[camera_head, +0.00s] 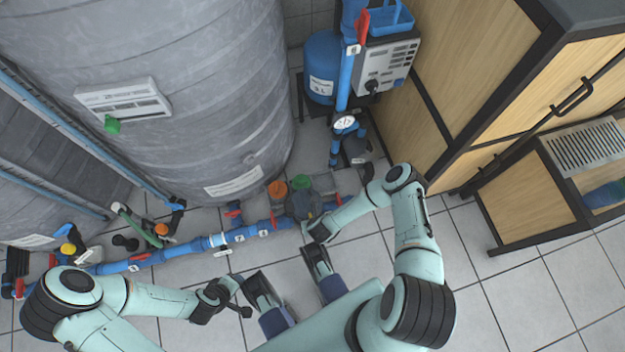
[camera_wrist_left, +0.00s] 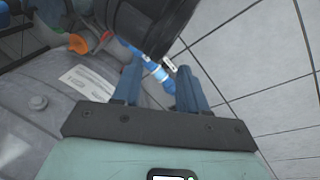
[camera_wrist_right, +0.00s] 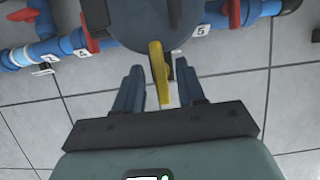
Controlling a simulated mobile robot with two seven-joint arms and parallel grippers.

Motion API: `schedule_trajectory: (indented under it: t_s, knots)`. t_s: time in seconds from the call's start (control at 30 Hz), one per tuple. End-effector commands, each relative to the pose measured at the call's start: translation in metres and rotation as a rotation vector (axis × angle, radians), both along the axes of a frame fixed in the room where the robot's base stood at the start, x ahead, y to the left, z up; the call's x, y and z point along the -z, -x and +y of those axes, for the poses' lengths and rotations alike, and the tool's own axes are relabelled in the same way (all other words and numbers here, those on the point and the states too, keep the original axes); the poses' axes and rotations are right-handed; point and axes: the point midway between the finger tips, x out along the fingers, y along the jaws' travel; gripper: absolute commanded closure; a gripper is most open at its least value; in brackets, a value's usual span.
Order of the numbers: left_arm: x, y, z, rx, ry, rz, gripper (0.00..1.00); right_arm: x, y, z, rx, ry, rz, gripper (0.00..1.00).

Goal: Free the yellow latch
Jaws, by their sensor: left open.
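The yellow latch (camera_wrist_right: 159,72) shows in the right wrist view as a narrow upright bar on the edge of a dark round housing (camera_wrist_right: 135,25). My right gripper (camera_wrist_right: 160,82) is open, with its blue fingers on either side of the latch's lower end. Gaps show beside the latch; I cannot tell whether either finger touches it. My left gripper (camera_wrist_left: 160,78) is open and empty in the left wrist view. In the head view it hangs low, left of the housing (camera_head: 301,203), above the floor.
A blue pipe (camera_head: 200,245) with red handles and number tags runs along the floor beside the large grey tank (camera_head: 200,90). Orange (camera_head: 278,189) and green (camera_head: 300,182) caps stand by the housing. A wooden cabinet (camera_head: 400,125) bounds the right. Tiled floor is open at lower right.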

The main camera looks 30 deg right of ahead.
Motion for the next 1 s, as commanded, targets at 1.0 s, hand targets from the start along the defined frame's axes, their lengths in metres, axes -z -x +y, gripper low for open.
schedule_trajectory:
  t_s: [1.0]
  knots:
    - [-0.009,0.012,-0.006,0.013,0.015,0.030,0.57,-0.001,0.001,-0.002,-0.272,0.001,0.000,1.00]
